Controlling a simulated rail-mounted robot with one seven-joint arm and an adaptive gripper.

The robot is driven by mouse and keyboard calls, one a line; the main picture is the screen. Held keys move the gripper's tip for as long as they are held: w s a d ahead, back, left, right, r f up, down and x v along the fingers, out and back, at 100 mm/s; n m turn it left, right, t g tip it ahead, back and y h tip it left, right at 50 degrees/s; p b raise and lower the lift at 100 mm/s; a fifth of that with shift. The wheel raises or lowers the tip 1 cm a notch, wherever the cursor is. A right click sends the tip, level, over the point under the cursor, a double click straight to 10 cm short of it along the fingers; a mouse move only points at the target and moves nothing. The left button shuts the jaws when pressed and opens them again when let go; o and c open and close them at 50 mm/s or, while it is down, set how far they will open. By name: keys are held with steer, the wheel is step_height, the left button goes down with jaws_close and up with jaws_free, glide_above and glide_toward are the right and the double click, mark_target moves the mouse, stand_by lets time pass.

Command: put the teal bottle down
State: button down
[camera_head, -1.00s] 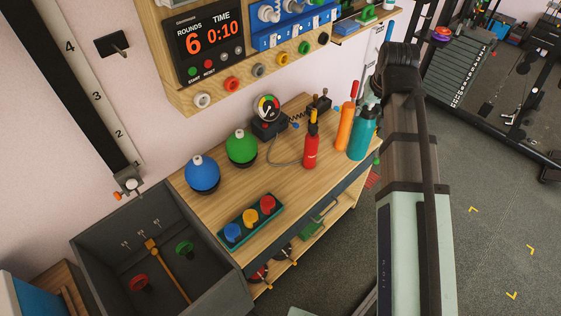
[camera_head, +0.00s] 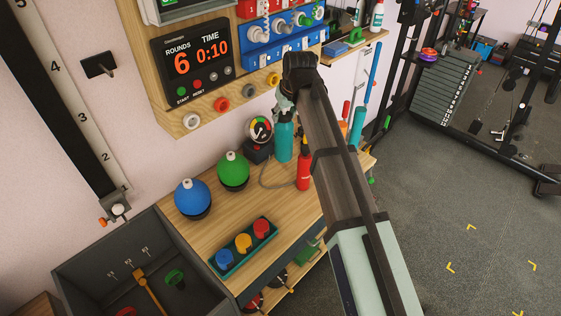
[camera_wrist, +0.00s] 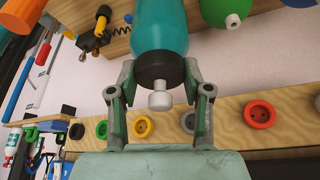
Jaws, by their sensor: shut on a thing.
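The teal bottle (camera_head: 284,142) hangs upright below my gripper (camera_head: 286,98), beside the round gauge at the back of the wooden bench in the head view. In the wrist view the bottle (camera_wrist: 160,28) has a black collar and white nozzle. My gripper's fingers (camera_wrist: 158,72) are closed at the collar from both sides. I cannot tell whether the bottle's base touches the bench top (camera_head: 210,235).
A gauge (camera_head: 261,129) and red bottle (camera_head: 303,172) stand near the held bottle. Green (camera_head: 233,170) and blue (camera_head: 192,198) round containers are left. A teal item (camera_head: 357,126) with a blue stick is right. A wall panel with a timer (camera_head: 193,63) rises behind.

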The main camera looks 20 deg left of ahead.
mark_target(284, 153)
step_height(284, 153, down, 17)
steer(key=shift+r+p, duration=0.1)
steer(key=shift+p, duration=0.85)
steer(key=c, duration=0.5)
jaws_free()
steer(key=shift+f, duration=0.2)
